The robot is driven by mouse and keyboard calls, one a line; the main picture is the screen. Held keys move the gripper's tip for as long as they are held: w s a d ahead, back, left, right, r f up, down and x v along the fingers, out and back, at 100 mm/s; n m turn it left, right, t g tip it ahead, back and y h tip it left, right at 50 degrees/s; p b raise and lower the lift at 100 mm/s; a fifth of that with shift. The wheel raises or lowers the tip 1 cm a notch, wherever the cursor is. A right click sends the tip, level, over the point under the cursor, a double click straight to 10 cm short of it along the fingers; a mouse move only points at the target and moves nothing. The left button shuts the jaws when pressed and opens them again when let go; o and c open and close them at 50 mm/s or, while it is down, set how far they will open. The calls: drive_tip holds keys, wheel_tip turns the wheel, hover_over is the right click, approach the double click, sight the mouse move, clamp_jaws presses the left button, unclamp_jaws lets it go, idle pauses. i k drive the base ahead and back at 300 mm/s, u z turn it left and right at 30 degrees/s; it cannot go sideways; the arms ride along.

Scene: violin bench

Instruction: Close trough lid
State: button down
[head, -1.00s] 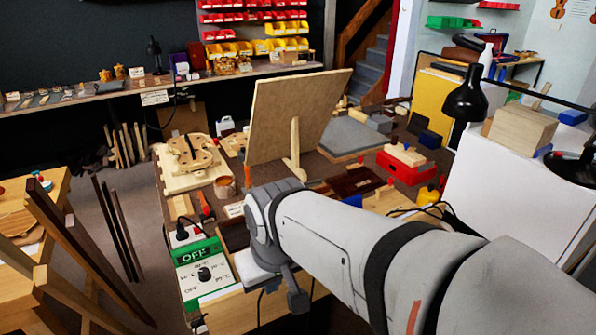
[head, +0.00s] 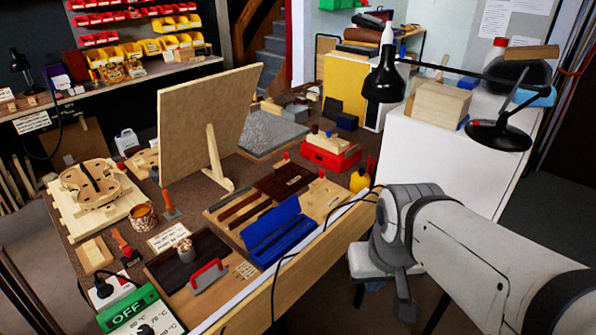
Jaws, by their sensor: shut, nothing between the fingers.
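A long blue trough (head: 282,245) lies near the front edge of the bench, and its blue lid (head: 270,218) appears raised along the back side. Its inside is only partly visible. My arm comes in from the right, and its end is to the right of the bench. My gripper (head: 405,314) looks like the dark part hanging down there, shut and empty, well apart from the trough. Its fingers are small and hard to make out.
A dark tray with a red-handled tool (head: 208,275) is left of the trough. A leaning wooden board (head: 205,125) stands behind, and a red box (head: 330,155) sits farther right. A black cable (head: 285,262) crosses the bench front. The white cabinet (head: 455,155) is on the right.

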sight(273, 219)
drive_tip(key=z, duration=0.05)
drive_tip(key=i, duration=1)
drive_tip(key=z, duration=0.1)
